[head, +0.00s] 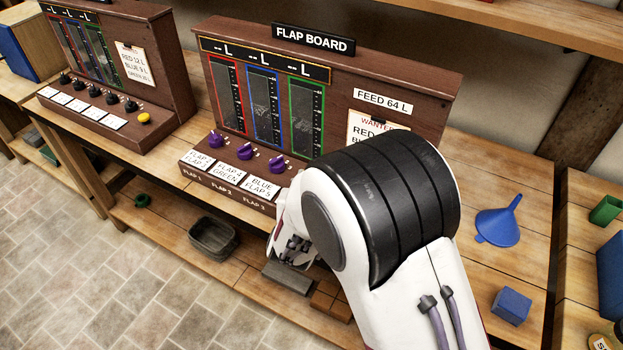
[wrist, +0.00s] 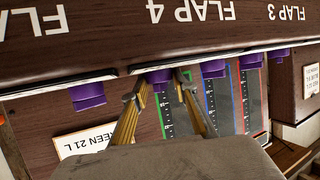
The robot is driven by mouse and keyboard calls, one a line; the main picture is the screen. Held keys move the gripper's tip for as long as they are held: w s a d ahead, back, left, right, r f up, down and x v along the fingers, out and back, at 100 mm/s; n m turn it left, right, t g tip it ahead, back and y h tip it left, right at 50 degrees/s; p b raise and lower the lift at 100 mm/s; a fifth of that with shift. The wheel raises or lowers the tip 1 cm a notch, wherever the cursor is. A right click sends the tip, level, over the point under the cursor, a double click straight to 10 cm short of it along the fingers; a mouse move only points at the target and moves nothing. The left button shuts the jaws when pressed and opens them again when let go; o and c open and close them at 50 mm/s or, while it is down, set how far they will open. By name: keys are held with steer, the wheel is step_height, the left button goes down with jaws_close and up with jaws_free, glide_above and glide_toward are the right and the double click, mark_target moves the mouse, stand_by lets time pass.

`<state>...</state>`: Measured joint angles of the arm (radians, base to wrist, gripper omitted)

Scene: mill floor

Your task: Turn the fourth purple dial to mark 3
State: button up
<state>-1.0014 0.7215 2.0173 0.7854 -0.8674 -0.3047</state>
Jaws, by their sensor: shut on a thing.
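The flap board (head: 290,75) is a brown cabinet with a row of purple dials on its sloped front ledge. In the head view three dials show, the first (head: 216,138), the second (head: 247,151) and the third (head: 276,163); my arm covers the rest. The wrist view looks at the board upside down. There my gripper (wrist: 159,86) has its two fingers closed on either side of the fourth purple dial (wrist: 158,77), by the FLAP 4 lettering. The fifth dial (wrist: 88,96) is just left of the fingers, and the third dial (wrist: 213,69) is to the right. The fourth dial's marks and pointer cannot be read.
Neighbouring dials stand close on both sides of my fingers. A second board (head: 115,60) with black knobs and a yellow button stands at the left. A blue funnel (head: 499,222) and a blue block (head: 512,306) lie on the bench at right.

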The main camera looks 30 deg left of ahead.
steer(key=shift+a+m+t+h, duration=0.15)
steer(key=shift+m+t+h, duration=0.35)
steer(key=shift+m+h, duration=0.55)
steer(key=shift+a+m+h, duration=0.15)
steer(key=shift+m+h, duration=0.85)
steer(key=shift+h, duration=0.2)
steer(key=shift+a+m+h, duration=0.1)
steer(key=shift+m+h, duration=0.85)
steer(key=shift+h, duration=0.2)
steer(key=shift+a+m+h, duration=0.1)
steer(key=shift+m+h, duration=0.8)
steer(key=shift+h, duration=0.2)
steer(key=shift+w+a+r+m+g+h, duration=0.1)
steer(key=shift+m+g+h, duration=0.6)
steer(key=shift+m+h, duration=0.45)
steer(key=shift+w+a+m+g+h, duration=0.1)
steer(key=shift+m+g+h, duration=0.6)
steer(key=shift+m+h, duration=0.4)
steer(key=o, duration=1.1)
steer(key=shift+s, duration=0.1)
steer(key=shift+v, duration=3.65)
